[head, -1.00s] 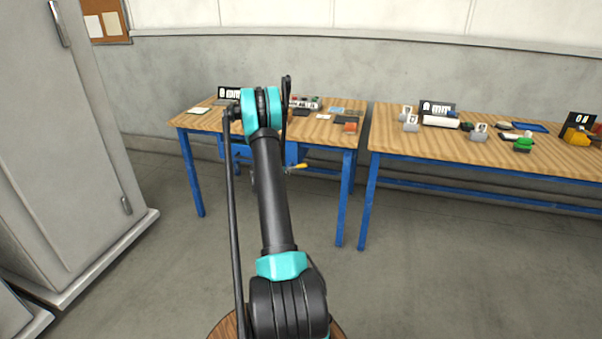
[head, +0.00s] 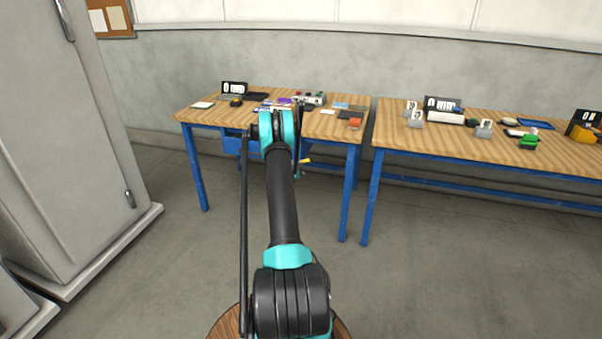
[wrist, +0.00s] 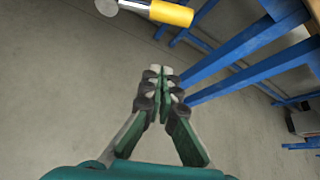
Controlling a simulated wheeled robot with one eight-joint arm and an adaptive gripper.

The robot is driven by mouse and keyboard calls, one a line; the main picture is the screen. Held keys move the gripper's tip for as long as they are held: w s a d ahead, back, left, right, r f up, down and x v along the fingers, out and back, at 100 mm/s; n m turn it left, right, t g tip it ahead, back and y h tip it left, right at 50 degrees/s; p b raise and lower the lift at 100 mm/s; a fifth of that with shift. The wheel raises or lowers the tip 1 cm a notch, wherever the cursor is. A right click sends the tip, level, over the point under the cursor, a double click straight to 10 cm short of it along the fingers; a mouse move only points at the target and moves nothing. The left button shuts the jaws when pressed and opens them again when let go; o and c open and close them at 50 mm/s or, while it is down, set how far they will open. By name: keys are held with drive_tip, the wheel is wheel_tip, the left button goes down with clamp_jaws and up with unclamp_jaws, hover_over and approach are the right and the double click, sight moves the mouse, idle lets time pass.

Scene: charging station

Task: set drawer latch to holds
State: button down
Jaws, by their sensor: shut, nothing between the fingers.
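The blue drawer (head: 233,147) hangs under the left table, mostly hidden behind my arm in the head view. A small yellow handle (head: 306,160), apparently the latch lever, sticks out to the right of my arm. In the wrist view a yellow handle with a round metal end (wrist: 170,13) lies at the top edge, cut off by the frame. My gripper (wrist: 160,72) is shut and empty, below that handle in the picture and apart from it. The latch's setting cannot be read.
The left table (head: 195,114) carries a black sign, small boxes and devices. The right table (head: 480,150) holds several grey holders and a green item. Blue legs (wrist: 240,75) stand right of my gripper. A grey cabinet (head: 60,150) stands left. The floor between is clear.

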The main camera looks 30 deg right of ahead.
sight(301, 162)
drive_tip(key=w+d, duration=0.5)
drive_tip(key=shift+d, duration=0.35)
